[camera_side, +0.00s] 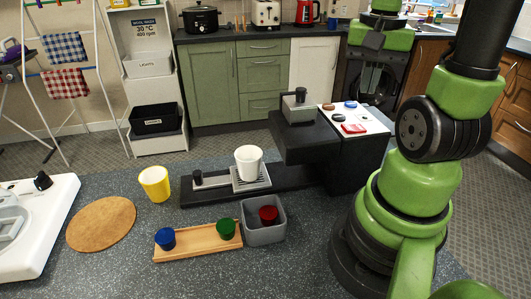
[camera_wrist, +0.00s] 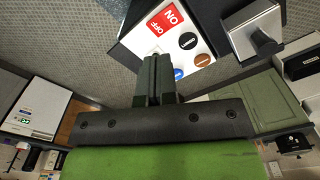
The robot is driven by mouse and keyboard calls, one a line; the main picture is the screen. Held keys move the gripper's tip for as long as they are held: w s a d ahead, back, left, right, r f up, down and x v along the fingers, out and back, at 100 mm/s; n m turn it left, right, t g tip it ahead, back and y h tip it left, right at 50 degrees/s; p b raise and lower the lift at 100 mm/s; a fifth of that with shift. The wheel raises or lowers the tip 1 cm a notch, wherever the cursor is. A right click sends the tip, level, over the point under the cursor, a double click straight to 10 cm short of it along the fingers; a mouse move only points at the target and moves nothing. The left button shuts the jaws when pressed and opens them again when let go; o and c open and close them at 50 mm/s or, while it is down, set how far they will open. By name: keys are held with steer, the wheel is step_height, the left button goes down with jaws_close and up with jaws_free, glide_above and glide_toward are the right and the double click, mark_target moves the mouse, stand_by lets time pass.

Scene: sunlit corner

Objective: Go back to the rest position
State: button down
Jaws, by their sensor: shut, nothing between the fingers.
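My gripper (camera_side: 372,78) is raised at the upper right in the side view, above and behind the coffee machine and in front of a dark washing machine. In the wrist view my gripper's fingers (camera_wrist: 155,60) are together and hold nothing. The black coffee machine (camera_side: 305,140) stands below and left of it, apart from it. The machine's white panel (camera_side: 370,122) carries a red switch and several round buttons. The panel also shows in the wrist view (camera_wrist: 195,22), beyond my fingertips. A white cup (camera_side: 248,162) stands upright on the machine's drip tray (camera_side: 262,181).
A yellow cup (camera_side: 155,184) and cork mat (camera_side: 101,223) are left. A wooden tray (camera_side: 197,243) holds blue and green capsules. A grey bin (camera_side: 263,237) holds a red one. A white appliance (camera_side: 45,235) is far left. The front of the counter is clear.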

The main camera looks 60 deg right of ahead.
steer(key=w+a+r+n+t+y, duration=0.1)
steer(key=a+r+n+t, duration=0.2)
steer(key=a+n, duration=0.2)
steer(key=w+a+r+n+t+y, duration=0.1)
steer(key=a+r+n+t, duration=0.3)
steer(key=a, duration=0.7)
steer(key=shift+w+a+r+n, duration=0.15)
steer(key=shift+w+a+n, duration=0.15)
steer(key=shift+w+n, duration=0.45)
steer(key=shift+s, duration=0.2)
